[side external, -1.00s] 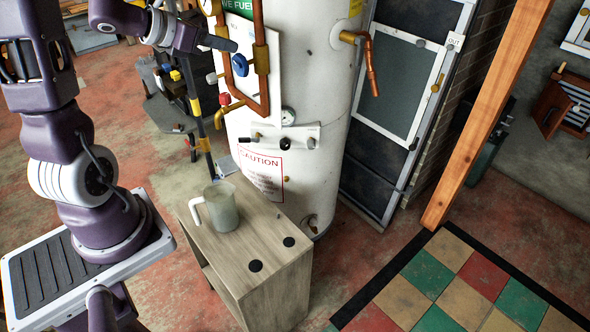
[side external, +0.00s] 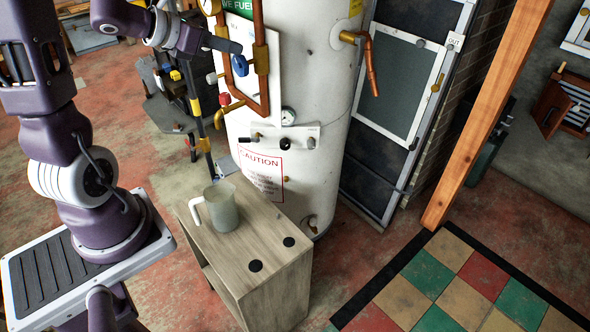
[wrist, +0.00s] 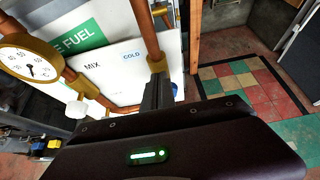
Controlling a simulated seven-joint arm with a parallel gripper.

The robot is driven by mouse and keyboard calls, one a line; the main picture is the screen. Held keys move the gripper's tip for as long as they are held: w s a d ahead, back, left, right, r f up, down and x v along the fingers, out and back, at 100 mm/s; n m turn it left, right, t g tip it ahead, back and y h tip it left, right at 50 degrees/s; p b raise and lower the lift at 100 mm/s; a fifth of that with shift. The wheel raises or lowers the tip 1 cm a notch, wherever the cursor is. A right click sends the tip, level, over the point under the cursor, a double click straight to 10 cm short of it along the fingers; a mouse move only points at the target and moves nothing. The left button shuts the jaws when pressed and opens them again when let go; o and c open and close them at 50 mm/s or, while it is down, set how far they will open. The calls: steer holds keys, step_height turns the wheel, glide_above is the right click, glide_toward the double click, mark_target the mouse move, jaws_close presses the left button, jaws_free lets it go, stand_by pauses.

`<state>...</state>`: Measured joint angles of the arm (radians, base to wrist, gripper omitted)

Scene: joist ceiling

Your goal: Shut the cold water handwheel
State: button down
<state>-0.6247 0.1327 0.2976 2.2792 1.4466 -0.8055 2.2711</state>
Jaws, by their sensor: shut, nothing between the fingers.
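The blue handwheel (side external: 240,65) sits on the copper pipework at the front of the white water cylinder (side external: 310,90). In the side view my gripper (side external: 236,47) is shut and empty, its dark fingertips just above the blue wheel; I cannot tell whether they touch it. In the wrist view the shut fingers (wrist: 157,92) point at the brass fitting below the blue COLD label (wrist: 131,56). The blue wheel is mostly or wholly hidden there behind the fingers.
A red handle (side external: 224,98) and a white knob (side external: 211,78) are close by, with a dial gauge (wrist: 30,68) at the left in the wrist view. A wooden cabinet (side external: 270,275) holding a jug (side external: 222,210) stands below. A wooden post (side external: 490,110) is at the right.

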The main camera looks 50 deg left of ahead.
steer(key=shift+d+f, duration=0.1)
steer(key=shift+d, duration=0.6)
steer(key=s, duration=0.6)
steer(key=shift+d+r, duration=0.15)
steer(key=shift+r, duration=0.2)
steer(key=w+a, duration=0.2)
steer(key=w, duration=0.4)
stand_by(0.5)
